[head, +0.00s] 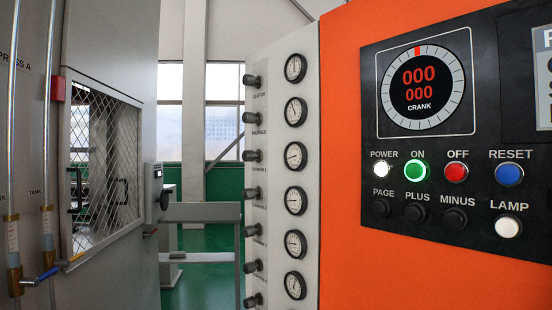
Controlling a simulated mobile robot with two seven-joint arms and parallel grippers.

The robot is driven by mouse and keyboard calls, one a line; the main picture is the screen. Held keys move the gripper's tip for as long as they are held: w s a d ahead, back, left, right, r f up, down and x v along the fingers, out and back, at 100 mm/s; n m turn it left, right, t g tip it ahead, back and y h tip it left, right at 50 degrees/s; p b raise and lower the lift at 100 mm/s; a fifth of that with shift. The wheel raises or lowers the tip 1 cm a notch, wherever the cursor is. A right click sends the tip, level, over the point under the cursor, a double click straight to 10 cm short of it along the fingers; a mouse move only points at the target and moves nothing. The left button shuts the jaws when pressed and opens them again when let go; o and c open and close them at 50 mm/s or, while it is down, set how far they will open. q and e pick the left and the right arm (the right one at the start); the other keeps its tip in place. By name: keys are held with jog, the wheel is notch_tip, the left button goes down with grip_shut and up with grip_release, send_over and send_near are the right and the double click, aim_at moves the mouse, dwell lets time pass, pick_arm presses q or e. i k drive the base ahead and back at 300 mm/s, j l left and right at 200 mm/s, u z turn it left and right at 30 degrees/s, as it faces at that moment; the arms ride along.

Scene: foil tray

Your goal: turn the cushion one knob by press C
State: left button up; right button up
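A column of dark knobs runs down the left side of a pale grey gauge panel (274,130). Small labels sit under the knobs. The third knob from the top (253,156) has a label below it that seems to read cushion 1, though the print is small. A round white gauge (295,155) with a black rim sits to its right at the same height. The knob below it (252,193) has a similar cushion label. No press C marking is readable here. Neither of my grippers shows in the head view.
An orange cabinet (400,270) with a black control panel (395,225) fills the right. A grey press with a mesh door (105,165) and tubes labelled press A stands at left. Grey rails (200,212) cross the gap between, above a green floor (205,285).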

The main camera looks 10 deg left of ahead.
aim_at(247, 156)
jog(key=i+j+z, duration=0.5)
jog(key=j, duration=0.15)
jog(key=i+j+z, duration=0.25)
jog(key=k+j, duration=0.05)
jog(key=j, duration=0.05)
